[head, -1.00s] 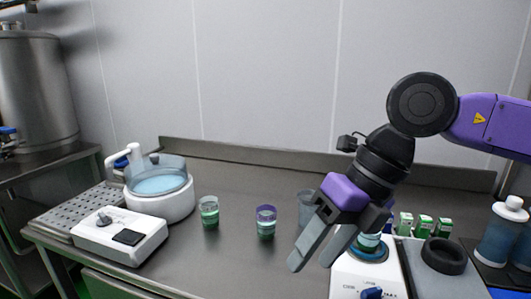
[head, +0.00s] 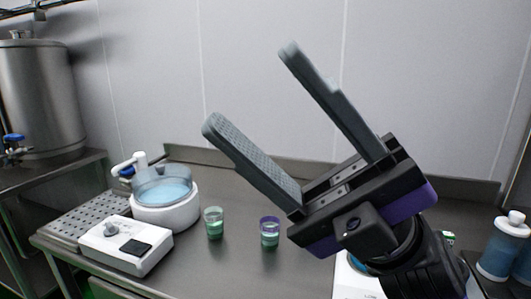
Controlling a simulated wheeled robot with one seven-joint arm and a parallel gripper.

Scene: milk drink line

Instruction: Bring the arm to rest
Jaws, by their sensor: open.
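My gripper (head: 247,88) is raised in front of the head camera. Its two long grey fingers are spread wide and point up and to the left, with nothing between them. Behind the fingers are the grey wall and the back of the bench. My black wrist and purple gripper body cover much of the lower right of the view. They hide most of the white device there and the things beside it.
A steel bench (head: 205,270) holds a white-based machine with a clear bowl (head: 165,212), a white control box (head: 125,245), a green cup (head: 214,229) and a purple-rimmed cup (head: 269,238). A blue bottle (head: 500,252) stands at right. A steel tank (head: 40,95) stands at far left.

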